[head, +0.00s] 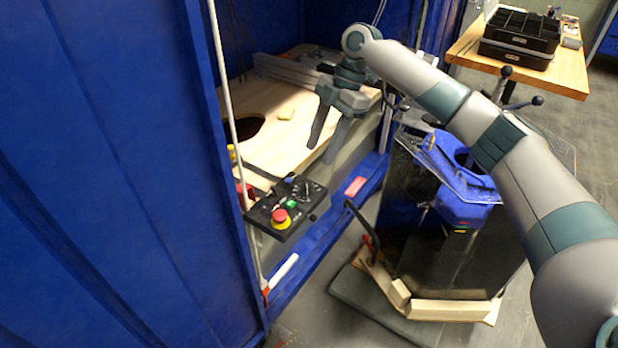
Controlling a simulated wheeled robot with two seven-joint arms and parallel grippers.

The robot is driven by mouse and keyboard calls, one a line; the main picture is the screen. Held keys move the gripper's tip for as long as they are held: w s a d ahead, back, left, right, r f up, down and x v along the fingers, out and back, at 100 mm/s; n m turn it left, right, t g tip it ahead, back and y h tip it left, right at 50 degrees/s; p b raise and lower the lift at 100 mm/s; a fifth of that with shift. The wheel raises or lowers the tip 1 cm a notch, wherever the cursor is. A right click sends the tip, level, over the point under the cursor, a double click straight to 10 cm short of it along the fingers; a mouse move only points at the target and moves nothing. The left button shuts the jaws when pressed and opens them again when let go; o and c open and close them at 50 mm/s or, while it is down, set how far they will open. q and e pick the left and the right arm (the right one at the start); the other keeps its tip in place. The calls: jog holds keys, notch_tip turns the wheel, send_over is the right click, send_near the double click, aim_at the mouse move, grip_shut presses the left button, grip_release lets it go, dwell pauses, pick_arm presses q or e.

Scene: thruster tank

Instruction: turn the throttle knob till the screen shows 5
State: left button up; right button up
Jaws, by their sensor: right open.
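A black control box (286,208) is fixed at the front edge of the blue tank's opening. It carries a red and yellow stop button (281,217), a small green button (291,205) and a dark throttle knob (305,188) with pale markings around it. No screen reading can be made out. My right gripper (324,150) is open and empty, above and a little to the right of the box, with its fingers pointing down. It is apart from the knob. My left gripper is not in view.
A pale wooden board (268,105) with a dark hole lies inside the blue cabinet (110,170). A black machine with a blue top (455,200) stands at right on the floor. A wooden table (570,70) with black trays (520,38) stands at the back right.

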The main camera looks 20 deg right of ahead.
aim_at(307, 184)
jog(key=x, duration=0.9)
jog(key=shift+a+f, duration=0.2)
jog(key=shift+f, duration=0.1)
jog(key=shift+s, duration=0.1)
jog(key=c, duration=1)
